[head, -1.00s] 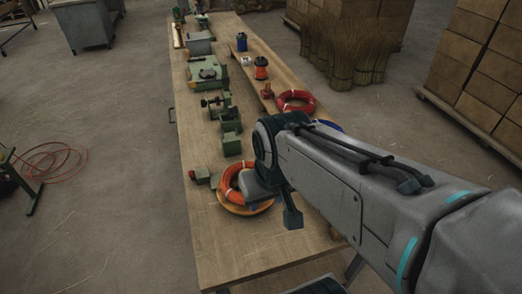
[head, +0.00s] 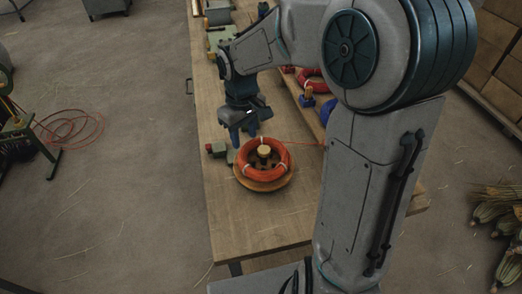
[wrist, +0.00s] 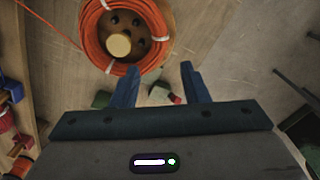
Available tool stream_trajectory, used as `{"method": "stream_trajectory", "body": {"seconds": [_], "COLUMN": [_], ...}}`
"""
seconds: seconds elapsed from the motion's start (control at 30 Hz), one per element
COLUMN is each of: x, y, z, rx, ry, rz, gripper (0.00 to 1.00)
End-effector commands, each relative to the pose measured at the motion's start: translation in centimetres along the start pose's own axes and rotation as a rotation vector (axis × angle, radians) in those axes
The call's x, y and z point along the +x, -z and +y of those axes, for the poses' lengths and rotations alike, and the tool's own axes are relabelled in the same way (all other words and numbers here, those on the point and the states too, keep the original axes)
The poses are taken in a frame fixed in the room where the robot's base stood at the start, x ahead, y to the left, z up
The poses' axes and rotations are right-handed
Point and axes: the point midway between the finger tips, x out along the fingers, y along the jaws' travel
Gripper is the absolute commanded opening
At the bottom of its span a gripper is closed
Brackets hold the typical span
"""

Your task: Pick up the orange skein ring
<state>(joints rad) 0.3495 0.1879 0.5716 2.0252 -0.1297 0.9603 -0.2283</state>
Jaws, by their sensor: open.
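The orange skein ring (head: 284,165) lies around the pegs of a round wooden holder (head: 262,186) on the workbench. White ties show on the ring, and an orange strand runs off it to the right. In the wrist view the ring (wrist: 91,38) is at the top, with the holder's round centre knob (wrist: 118,45) inside it. My gripper (head: 246,135) is open and empty, above the bench just behind and left of the ring. In the wrist view its two blue fingers (wrist: 157,78) point toward the ring's near edge; I cannot tell the exact gap.
A small green block with a red part (head: 216,150) sits left of the gripper. A red ring (head: 314,82) and blue items stand on the raised shelf at right, partly behind my arm. The bench's front end (head: 250,228) is bare.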

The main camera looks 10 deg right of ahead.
Motion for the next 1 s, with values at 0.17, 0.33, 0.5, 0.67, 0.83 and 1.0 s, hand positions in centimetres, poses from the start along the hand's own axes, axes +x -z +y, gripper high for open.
{"method": "stream_trajectory", "body": {"seconds": [0.17, 0.33, 0.5, 0.67, 0.83, 1.0], "x": [2.3, 5.8, 8.1, 9.0, 11.2, 13.4], "y": [0.2, 0.1, 0.2, 0.1, -0.4, -0.5], "z": [-0.1, -0.1, -0.1, -0.1, 0.3, 0.3], "rx": [-0.009, -0.009, -0.008, -0.008, -0.007, -0.008], "ry": [0.009, 0.010, 0.007, 0.006, 0.009, 0.007], "rz": [-0.004, -0.005, -0.002, -0.002, -0.004, -0.001], "gripper": [0.41, 0.41, 0.41, 0.41, 0.41, 0.41]}}
